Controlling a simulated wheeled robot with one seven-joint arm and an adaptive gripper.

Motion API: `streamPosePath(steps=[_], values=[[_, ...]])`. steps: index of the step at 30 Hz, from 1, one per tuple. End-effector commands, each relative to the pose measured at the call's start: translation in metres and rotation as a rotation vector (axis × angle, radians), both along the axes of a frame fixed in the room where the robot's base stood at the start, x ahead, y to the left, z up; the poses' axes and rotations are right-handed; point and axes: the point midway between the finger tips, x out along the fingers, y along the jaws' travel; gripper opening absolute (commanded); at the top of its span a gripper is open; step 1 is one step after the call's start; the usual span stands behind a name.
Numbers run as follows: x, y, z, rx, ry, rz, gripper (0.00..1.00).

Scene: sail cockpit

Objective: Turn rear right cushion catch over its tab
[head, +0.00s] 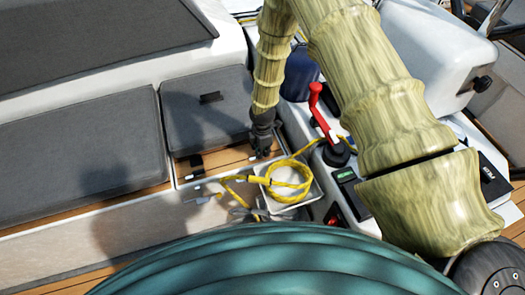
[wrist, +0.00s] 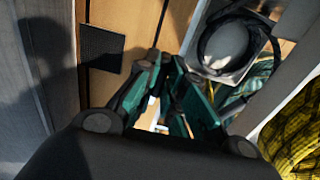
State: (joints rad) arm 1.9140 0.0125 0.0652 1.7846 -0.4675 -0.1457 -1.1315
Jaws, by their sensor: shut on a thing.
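My gripper (head: 263,146) points down at the front right corner of the grey seat cushion (head: 205,118), over the wooden strip. In the wrist view my gripper (wrist: 166,72) has its fingers closed together on the rear right cushion catch; a small pale part (wrist: 153,101) shows between them. The fingers hide most of the catch, so its angle to its tab cannot be told. In the head view a small pale end (head: 254,157) shows just beside the fingertips. A flat black patch (wrist: 102,48) lies on the wood, left of the fingers.
A second black catch piece (head: 196,160) is on the wood to the left. A white tray (head: 313,188) with a coiled yellow rope (head: 288,180) stands close to the right of my gripper. A red winch handle (head: 316,100) rises beyond it. Another cushion (head: 80,150) lies at left.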

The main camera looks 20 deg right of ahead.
Motion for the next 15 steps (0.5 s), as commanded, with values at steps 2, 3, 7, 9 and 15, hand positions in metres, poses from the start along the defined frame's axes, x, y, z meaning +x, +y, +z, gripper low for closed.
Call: streamPosePath(steps=[2,3,7,9,15], values=[[0.0002,0.0000,0.0001,0.000,0.000,-0.003,0.00],[0.0002,-0.0001,0.0001,0.000,0.000,-0.006,0.00],[0.0003,0.0000,0.0000,0.000,0.000,-0.032,0.00],[0.0004,0.0000,-0.0001,0.000,-0.001,-0.059,0.00],[0.0007,0.0000,-0.0003,0.000,-0.001,-0.184,0.00]])
